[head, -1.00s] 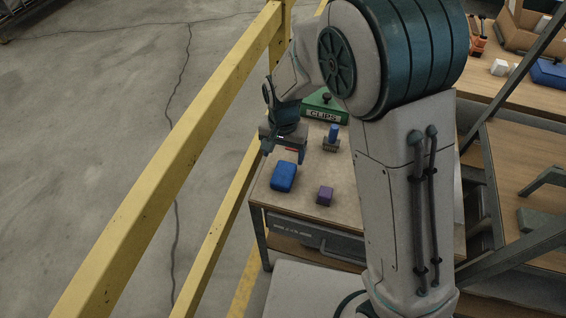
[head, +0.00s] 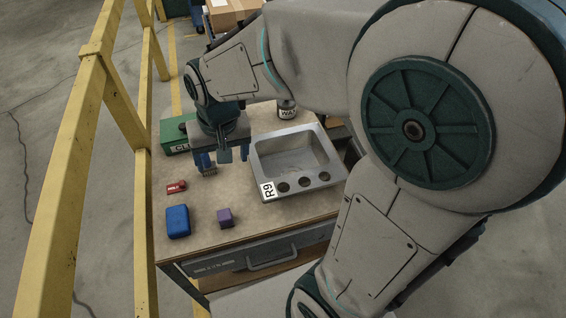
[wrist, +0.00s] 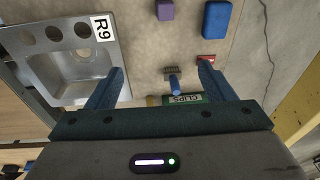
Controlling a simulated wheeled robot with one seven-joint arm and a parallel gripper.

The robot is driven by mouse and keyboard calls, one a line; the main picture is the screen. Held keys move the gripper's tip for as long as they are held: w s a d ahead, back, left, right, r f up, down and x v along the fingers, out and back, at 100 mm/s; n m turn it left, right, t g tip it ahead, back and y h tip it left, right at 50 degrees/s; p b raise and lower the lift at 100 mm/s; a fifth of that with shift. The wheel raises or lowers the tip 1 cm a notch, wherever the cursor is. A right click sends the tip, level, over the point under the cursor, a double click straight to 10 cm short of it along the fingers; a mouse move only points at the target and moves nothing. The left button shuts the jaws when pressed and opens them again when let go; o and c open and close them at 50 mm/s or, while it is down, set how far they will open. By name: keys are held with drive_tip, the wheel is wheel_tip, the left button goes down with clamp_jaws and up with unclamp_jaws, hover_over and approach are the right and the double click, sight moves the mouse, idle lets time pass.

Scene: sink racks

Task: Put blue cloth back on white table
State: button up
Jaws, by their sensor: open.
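A blue, rounded, block-like item (head: 178,221) lies on the tan workbench top (head: 203,244) near its front left. I cannot tell whether it is the folded blue cloth. It also shows at the top of the wrist view (wrist: 217,19). No clearly white table shows; the bench top is tan. My gripper (head: 221,160) points down over the bench, behind the blue item, open and apart from it. In the wrist view my gripper (wrist: 161,70) has its fingers spread, with a small blue-handled brush (wrist: 172,80) below and between them. The brush is partly hidden in the head view.
A metal sink marked R9 (head: 262,155) sits right of my gripper. A purple block (head: 225,217), a red item (head: 176,187) and a green CLIPS box (head: 174,132) share the bench. A yellow railing (head: 143,180) runs along the left. The front left bench top has bare room.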

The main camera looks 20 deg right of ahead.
drive_tip(key=s+d+r+t, duration=0.1)
drive_tip(key=s+d+r, duration=0.2)
drive_tip(key=s+d, duration=0.6)
drive_tip(key=shift+s+d+r+n+t+h, duration=0.3)
drive_tip(key=shift+s+d+t+h, duration=0.1)
drive_tip(key=shift+d, duration=0.1)
